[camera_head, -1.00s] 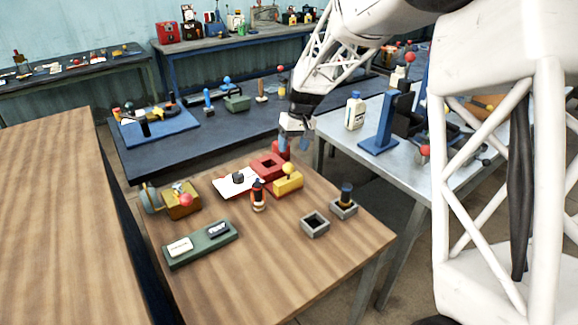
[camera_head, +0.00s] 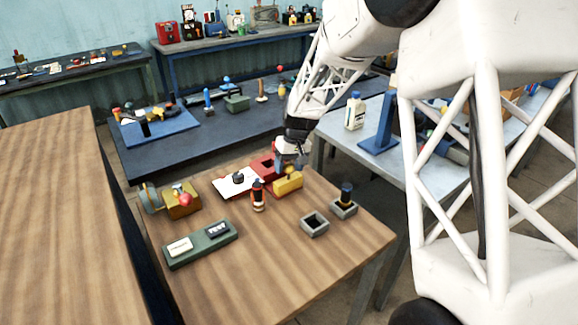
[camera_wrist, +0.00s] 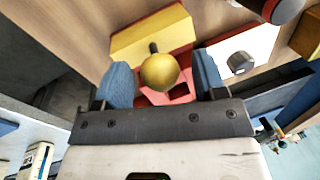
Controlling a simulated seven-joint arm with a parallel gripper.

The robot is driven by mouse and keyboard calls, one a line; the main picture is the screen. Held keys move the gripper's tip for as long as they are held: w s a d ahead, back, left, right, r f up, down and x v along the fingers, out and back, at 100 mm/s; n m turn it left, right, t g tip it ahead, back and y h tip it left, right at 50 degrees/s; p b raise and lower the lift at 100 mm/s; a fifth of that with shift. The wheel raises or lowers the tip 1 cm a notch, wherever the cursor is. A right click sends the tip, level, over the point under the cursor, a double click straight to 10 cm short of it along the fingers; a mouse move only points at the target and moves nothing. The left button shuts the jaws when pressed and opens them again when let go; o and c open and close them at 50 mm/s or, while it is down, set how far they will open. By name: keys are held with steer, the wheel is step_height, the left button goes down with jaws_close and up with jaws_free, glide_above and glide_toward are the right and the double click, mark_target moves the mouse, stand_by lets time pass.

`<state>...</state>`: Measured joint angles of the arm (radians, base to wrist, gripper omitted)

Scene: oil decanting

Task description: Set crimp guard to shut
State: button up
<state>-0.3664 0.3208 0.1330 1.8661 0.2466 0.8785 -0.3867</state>
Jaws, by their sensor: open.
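A yellow block with a round yellow knob, which looks like the crimp guard, sits by a red base on the wooden table. The yellow block (camera_head: 288,184) shows in the head view beside the red base (camera_head: 262,165). My gripper (camera_head: 291,162) is low over it and hides the knob there. In the wrist view the yellow knob (camera_wrist: 159,73) appears between the two blue-grey fingers of my open gripper (camera_wrist: 162,62), with space on both sides. Contact cannot be told. The yellow block (camera_wrist: 150,35) lies just beyond it.
A white plate with a dark knob (camera_head: 238,177) adjoins the red base. The table front is clear.

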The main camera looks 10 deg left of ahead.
steer(key=shift+c, duration=0.3)
jaws_close()
steer(key=shift+w+a, duration=1.55)
steer(key=shift+a, duration=0.05)
steer(key=shift+o, duration=0.3)
jaws_free()
step_height(320, 180, up, 8)
steer(key=d, duration=0.1)
steer(key=shift+w+d+f, duration=0.15)
steer(key=shift+w, duration=0.25)
